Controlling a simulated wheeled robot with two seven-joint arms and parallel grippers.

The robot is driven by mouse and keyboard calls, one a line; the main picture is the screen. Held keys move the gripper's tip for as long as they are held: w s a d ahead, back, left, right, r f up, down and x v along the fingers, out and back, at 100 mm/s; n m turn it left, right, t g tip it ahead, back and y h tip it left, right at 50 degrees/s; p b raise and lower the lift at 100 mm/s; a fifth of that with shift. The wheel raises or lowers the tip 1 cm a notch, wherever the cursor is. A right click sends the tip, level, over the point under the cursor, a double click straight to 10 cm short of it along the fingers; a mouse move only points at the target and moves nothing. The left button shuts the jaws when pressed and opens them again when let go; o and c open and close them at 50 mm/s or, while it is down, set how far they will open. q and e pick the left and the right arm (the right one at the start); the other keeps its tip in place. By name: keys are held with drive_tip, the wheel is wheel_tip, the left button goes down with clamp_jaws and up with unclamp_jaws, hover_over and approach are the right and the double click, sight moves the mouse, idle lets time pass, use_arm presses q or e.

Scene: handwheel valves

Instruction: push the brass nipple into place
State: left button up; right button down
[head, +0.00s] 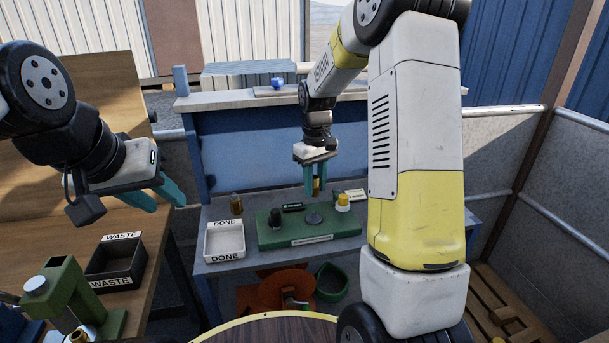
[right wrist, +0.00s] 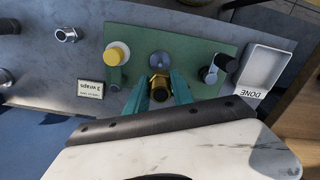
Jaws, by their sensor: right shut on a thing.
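My right gripper (head: 315,192) is shut on the brass nipple (head: 317,186) and holds it above the green board (head: 350,228). In the right wrist view the brass nipple (right wrist: 159,90) sits between the teal fingers (right wrist: 160,98), with the round grey fitting (right wrist: 161,61) just beyond it. In the head view this grey fitting (head: 313,219) stands on the middle of the board, below the nipple. I see a gap between them in the head view. My left gripper (head: 158,198) is open and empty at the left, above the wooden table's edge.
A white DONE tray (head: 224,241) and a brass piece (head: 236,204) stand left of the board. A black WASTE tray (head: 116,262) and green machine (head: 66,297) are on the wooden table.

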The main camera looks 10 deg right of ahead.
drive_tip(key=shift+f, duration=2.45)
drive_tip(key=shift+f, duration=1.6)
drive_tip(key=c, duration=1)
unclamp_jaws()
wheel_tip(320, 180, up, 8)
drive_tip(key=shift+s+r, duration=0.1)
drive_tip(key=s+r+m+t+y, duration=0.1)
drive_tip(key=s+r+m+t, duration=0.15)
drive_tip(key=s+r, duration=0.8)
drive_tip(key=s+r+t, duration=0.1)
drive_tip(key=s+r, duration=0.1)
drive_tip(key=s, duration=0.2)
drive_tip(key=s+a+r+m+t, duration=0.1)
drive_tip(key=s+r, duration=0.1)
drive_tip(key=s, duration=0.3)
drive_tip(key=s+a+r+m+t+y, duration=0.1)
drive_tip(key=s, duration=0.3)
drive_tip(key=shift+s+a+r+t, duration=0.15)
drive_tip(key=shift+s+r+t, duration=0.1)
drive_tip(key=shift+r+t, duration=0.15)
